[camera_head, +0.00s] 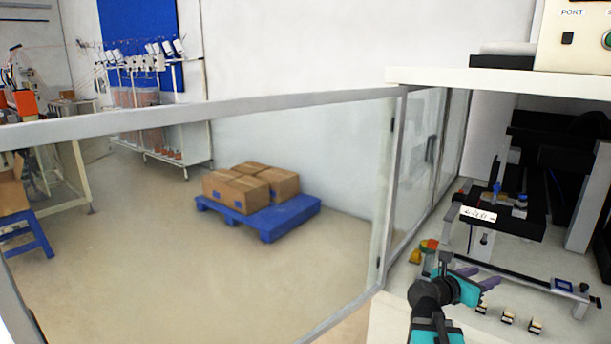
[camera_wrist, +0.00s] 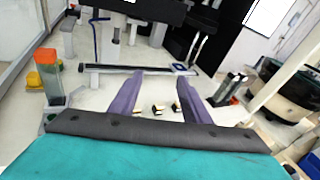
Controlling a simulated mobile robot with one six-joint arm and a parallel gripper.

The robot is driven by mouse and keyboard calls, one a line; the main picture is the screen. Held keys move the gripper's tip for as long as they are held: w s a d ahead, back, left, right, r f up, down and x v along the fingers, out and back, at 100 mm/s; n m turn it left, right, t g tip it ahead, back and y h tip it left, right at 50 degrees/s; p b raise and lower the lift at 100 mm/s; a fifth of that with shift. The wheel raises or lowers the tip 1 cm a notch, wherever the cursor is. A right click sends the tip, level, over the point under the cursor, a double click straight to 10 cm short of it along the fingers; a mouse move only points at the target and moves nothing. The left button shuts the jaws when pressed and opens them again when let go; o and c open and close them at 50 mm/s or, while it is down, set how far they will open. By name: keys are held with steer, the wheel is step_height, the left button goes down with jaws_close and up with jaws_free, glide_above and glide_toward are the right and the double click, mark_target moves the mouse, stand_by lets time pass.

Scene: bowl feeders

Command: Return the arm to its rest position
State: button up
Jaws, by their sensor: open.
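My gripper (camera_wrist: 157,97) shows in the wrist view with its two purple fingers spread apart and nothing between them. In the head view my gripper (camera_head: 478,277) is at the lower right, in front of the white work surface, with my teal and black arm below it. Several small light blocks with dark parts (camera_head: 507,317) stand on the surface to the right of my gripper. They also show in the wrist view (camera_wrist: 158,108), beyond and between the fingers.
A black machine (camera_head: 520,215) stands behind my gripper. A glass fence (camera_head: 390,190) borders the cell. Boxes (camera_head: 250,187) lie on a blue pallet (camera_head: 270,222) beyond it.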

steer(key=s+a+f+m+g+y, duration=0.15)
steer(key=a+f, duration=0.25)
steer(key=f, duration=0.7)
steer(key=s+a+f+g+y, duration=0.1)
steer(key=s+a+f+y, duration=0.2)
steer(key=f, duration=0.7)
steer(key=s+a+f+g+y, duration=0.1)
steer(key=s+a+f, duration=0.1)
steer(key=a+f, duration=0.65)
steer(key=s+a+f+m+g+y, duration=0.2)
steer(key=s+a+f+m, duration=0.1)
steer(key=s+f, duration=0.5)
steer(key=s+a+f+m+g+y, duration=0.15)
steer(key=s+a+f+m, duration=0.25)
steer(key=s+f, duration=0.5)
steer(key=s+a+f+m+g+y, duration=0.5)
steer(key=s+a+f+m, duration=0.3)
steer(key=s+a+m, duration=0.4)
steer(key=a+m, duration=0.1)
steer(key=m, duration=0.3)
steer(key=shift+y, duration=0.3)
steer(key=shift+s, duration=0.1)
steer(key=shift+c, duration=0.4)
